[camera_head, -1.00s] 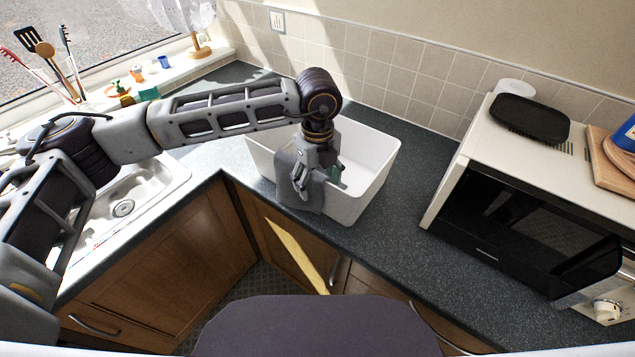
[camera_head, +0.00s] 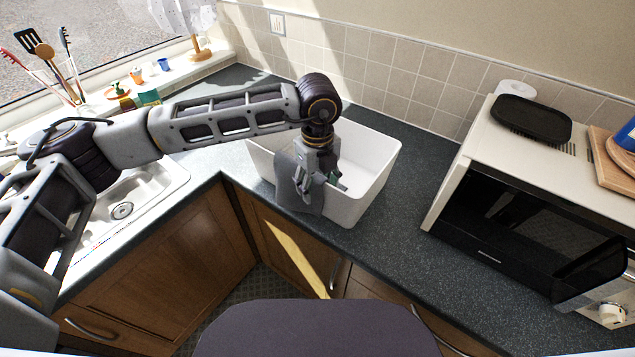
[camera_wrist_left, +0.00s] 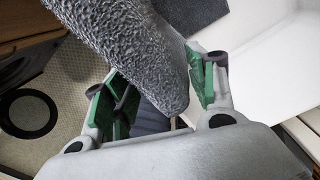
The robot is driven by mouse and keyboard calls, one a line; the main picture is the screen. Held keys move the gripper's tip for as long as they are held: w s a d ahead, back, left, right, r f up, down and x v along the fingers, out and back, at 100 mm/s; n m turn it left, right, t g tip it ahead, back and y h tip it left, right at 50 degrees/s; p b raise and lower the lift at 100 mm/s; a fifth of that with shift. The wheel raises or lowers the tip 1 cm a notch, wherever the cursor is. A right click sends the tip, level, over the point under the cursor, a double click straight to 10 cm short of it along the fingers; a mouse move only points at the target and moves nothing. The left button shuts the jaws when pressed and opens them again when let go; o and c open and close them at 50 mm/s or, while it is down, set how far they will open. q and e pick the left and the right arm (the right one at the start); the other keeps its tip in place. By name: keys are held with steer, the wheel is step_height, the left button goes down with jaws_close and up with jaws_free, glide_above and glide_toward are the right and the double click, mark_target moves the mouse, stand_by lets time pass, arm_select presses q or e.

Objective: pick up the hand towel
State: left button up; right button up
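The hand towel (camera_head: 285,182) is grey and hangs over the near left rim of a white tub (camera_head: 375,180) on the counter. In the left wrist view the towel (camera_wrist_left: 125,38) is a thick, crinkled fold coming down between the fingers. My left gripper (camera_head: 320,187) is at the tub's rim by the towel, pointing down. In the wrist view the green-padded fingers of my left gripper (camera_wrist_left: 158,92) stand apart on either side of the fold. A gap shows on the left finger's side; the right finger is close to the cloth, and I cannot tell whether it touches. My right gripper is not in view.
A sink (camera_head: 140,195) lies left of the tub. A microwave (camera_head: 530,225) stands to the right, with a black tray (camera_head: 530,117) on top. Dark counter (camera_head: 400,240) is clear between tub and microwave. Utensils and small items line the window sill.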

arm_select(q)
steer(key=c, duration=1)
jaws_close()
step_height(320, 180, up, 12)
steer(key=p, duration=0.3)
stand_by(0.4)
steer(key=shift+r+p, duration=0.15)
steer(key=shift+p, duration=0.15)
